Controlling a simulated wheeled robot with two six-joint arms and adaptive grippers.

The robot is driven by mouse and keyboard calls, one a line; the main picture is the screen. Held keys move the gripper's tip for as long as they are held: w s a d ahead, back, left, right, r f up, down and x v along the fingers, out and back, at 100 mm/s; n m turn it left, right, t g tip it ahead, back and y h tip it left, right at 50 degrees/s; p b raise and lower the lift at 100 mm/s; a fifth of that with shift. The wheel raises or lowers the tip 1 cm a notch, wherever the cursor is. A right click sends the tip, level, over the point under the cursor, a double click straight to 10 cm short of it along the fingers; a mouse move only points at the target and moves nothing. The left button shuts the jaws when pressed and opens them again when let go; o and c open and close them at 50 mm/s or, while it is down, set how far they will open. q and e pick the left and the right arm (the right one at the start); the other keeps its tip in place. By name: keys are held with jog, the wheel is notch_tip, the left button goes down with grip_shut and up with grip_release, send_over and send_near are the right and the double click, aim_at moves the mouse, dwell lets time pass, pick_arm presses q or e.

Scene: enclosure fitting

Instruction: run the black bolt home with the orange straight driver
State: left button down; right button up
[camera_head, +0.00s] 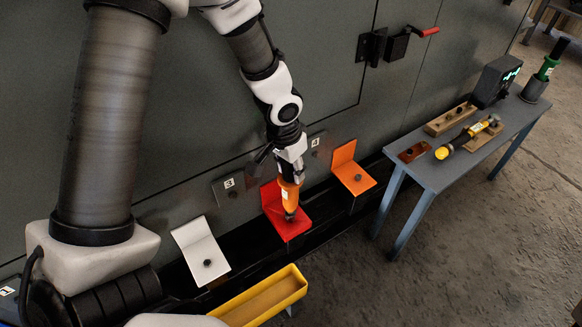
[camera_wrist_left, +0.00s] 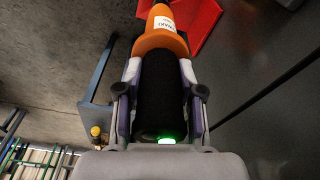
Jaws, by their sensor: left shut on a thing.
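My left gripper (camera_head: 291,168) is shut on the orange straight driver (camera_head: 289,196), which points down, nearly upright, over the red bracket (camera_head: 287,228). In the left wrist view the gripper's fingers (camera_wrist_left: 159,95) flank the driver's black grip, with a green light at its end; its orange body (camera_wrist_left: 158,38) carries a white label. The driver's tip is at or just above the red bracket's shelf; any bolt beneath it is hidden. Dark bolt heads show on the white bracket (camera_head: 196,240) and the orange bracket (camera_head: 345,166). My right gripper is not in view.
A yellow tray (camera_head: 300,285) stands in front of the brackets. The bench (camera_head: 432,178) at right carries a yellow-and-black tool (camera_head: 458,141), wooden blocks, a dark display box (camera_head: 491,83) and a green tool (camera_head: 547,68). The grey cabinet wall stands behind the brackets.

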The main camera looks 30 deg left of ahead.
pick_arm(q)
jog(key=shift+r+p, duration=2.65)
jog(key=shift+r, duration=0.35)
jog(key=shift+w, duration=0.1)
